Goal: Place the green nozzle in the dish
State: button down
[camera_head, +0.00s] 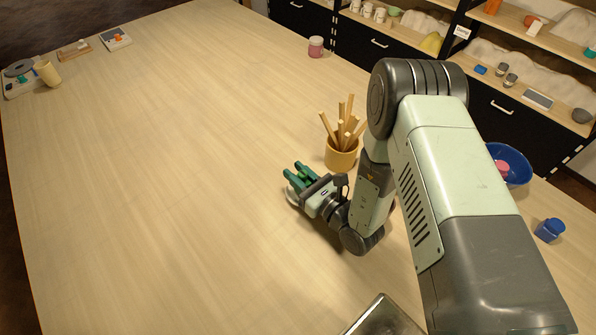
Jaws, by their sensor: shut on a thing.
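My gripper (296,171) is low over the middle of the table, left of the pot of sticks. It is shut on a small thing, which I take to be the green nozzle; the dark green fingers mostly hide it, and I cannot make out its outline. A pale, rounded dish-like thing (291,197) shows just under and beside the gripper. I cannot tell whether the gripper or what it holds touches it. Most of it is hidden by the gripper.
A tan pot (341,159) of wooden sticks stands close right of the gripper. A blue bowl (512,160) with something pink in it and a blue jar (550,230) are beyond my arm. A pink mug (316,47) stands at the back. The table's left half is mostly clear.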

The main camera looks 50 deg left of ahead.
aim_at(305, 178)
jog(key=c, duration=0.9)
grip_release()
jog(key=shift+r, duration=0.25)
jog(key=d, duration=0.4)
jog(key=shift+w+d, duration=0.15)
jog(key=shift+d, duration=0.05)
jog(key=shift+d+r, duration=0.15)
jog(key=shift+r, duration=1.65)
jog(key=shift+d+r, duration=0.15)
jog(key=shift+r, duration=1.65)
